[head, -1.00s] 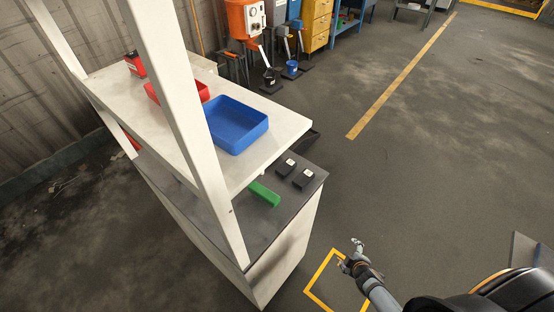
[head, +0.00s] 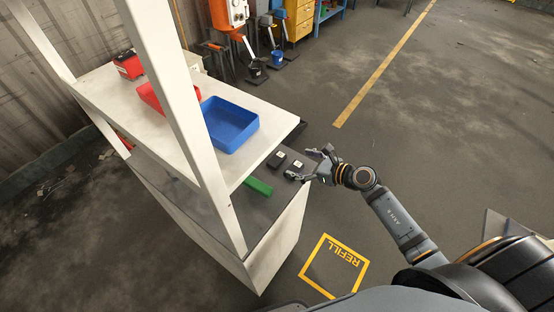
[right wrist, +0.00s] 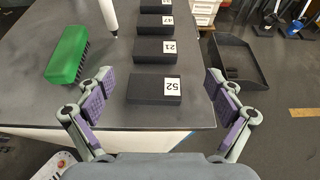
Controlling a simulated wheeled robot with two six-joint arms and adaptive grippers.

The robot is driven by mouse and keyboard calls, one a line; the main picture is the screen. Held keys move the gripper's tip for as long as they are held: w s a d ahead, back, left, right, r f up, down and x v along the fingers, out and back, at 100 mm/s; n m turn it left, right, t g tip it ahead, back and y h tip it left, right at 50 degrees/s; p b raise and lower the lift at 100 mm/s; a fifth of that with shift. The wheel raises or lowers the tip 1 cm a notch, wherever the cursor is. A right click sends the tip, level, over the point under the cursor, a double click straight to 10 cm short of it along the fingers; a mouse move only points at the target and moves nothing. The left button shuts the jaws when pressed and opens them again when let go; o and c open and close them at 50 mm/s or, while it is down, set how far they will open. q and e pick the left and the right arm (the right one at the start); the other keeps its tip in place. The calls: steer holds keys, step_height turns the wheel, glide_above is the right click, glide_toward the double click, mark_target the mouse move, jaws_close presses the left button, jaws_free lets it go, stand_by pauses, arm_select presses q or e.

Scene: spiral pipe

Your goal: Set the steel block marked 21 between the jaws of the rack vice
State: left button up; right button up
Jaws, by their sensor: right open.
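In the right wrist view, the steel block marked 21 (right wrist: 155,51) is dark with a white number label. It lies on the grey bench top (right wrist: 50,104), second from the near end of a row of similar blocks. My right gripper (right wrist: 156,84) is open and empty, with its fingers spread either side of the nearer block marked 52 (right wrist: 154,89). In the head view my right gripper (head: 318,166) is at the bench's right edge, beside dark blocks whose numbers are unreadable. I cannot make out the rack vice. My left gripper is not in view.
A green brush (right wrist: 68,54) lies left of the blocks. A black open bin (right wrist: 239,62) is at the bench's right side. The upper shelf (head: 270,112) with a blue tray (head: 230,123) and its white post (head: 182,120) overhang the bench.

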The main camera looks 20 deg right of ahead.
mark_target(277, 158)
steer(key=x, duration=0.3)
steer(key=shift+w+a+p, duration=0.25)
steer(key=shift+a+p, duration=0.1)
steer(key=p+x, duration=0.1)
steer(key=x, duration=0.3)
steer(key=shift+a+f, duration=0.3)
steer(key=shift+a, duration=0.05)
steer(key=shift+s+d, duration=0.1)
steer(key=shift+c, duration=1)
steer(key=shift+r, duration=0.1)
steer(key=c, duration=1.4)
step_height(277, 158, up, 10)
